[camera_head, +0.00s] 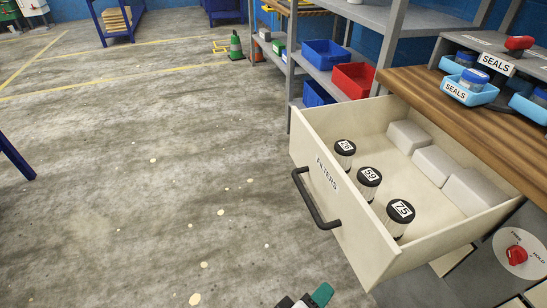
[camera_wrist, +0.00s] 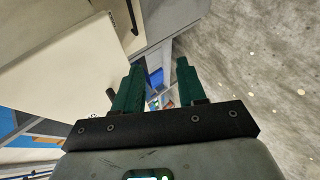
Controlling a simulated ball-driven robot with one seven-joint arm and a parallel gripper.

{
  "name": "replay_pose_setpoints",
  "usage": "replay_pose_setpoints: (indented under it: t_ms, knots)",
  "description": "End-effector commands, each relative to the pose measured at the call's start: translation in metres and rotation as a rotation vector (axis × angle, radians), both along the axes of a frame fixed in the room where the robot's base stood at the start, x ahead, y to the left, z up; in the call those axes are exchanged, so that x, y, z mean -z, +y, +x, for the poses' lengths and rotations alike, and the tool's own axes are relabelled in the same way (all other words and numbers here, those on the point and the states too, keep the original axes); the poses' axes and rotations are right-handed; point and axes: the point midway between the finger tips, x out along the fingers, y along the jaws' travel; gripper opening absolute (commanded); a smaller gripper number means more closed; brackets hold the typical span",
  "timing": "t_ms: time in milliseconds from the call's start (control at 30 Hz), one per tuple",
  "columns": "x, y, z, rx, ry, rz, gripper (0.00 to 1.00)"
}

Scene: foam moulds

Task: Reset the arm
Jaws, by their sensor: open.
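My gripper (camera_wrist: 158,88) is open and empty in the wrist view, with its two green fingers apart. In the head view only a green fingertip (camera_head: 321,294) and a bit of the arm show at the bottom edge, in front of and below the open drawer (camera_head: 352,229). The drawer is cream, labelled FILTERS, with a dark handle (camera_head: 315,203). The gripper is apart from the handle in the head view. In the wrist view a pale panel (camera_wrist: 60,75) lies to the left of the fingers.
In the drawer stand black-capped canisters, one marked 75 (camera_head: 398,218), beside grey blocks (camera_head: 472,190). A wooden worktop (camera_head: 470,115) with blue SEALS trays (camera_head: 469,92) is at the right. Shelves with a red bin (camera_head: 354,79) stand behind. The concrete floor (camera_head: 130,190) at left is clear.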

Motion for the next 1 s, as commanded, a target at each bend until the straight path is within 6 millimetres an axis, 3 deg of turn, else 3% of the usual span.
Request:
replay_pose_setpoints:
  t_ms: [200, 300, 400, 700, 1000]
  knots:
    - [0.057, -0.101, -0.034, 0.255, 0.221, 0.276, 0.41]
    - [0.078, -0.139, -0.064, 0.376, 0.305, 0.446, 0.41]
    - [0.090, -0.163, -0.091, 0.467, 0.355, 0.591, 0.41]
    - [0.095, -0.193, -0.154, 0.624, 0.403, 0.921, 0.41]
    - [0.036, -0.191, -0.153, 0.616, 0.409, 0.928, 0.41]
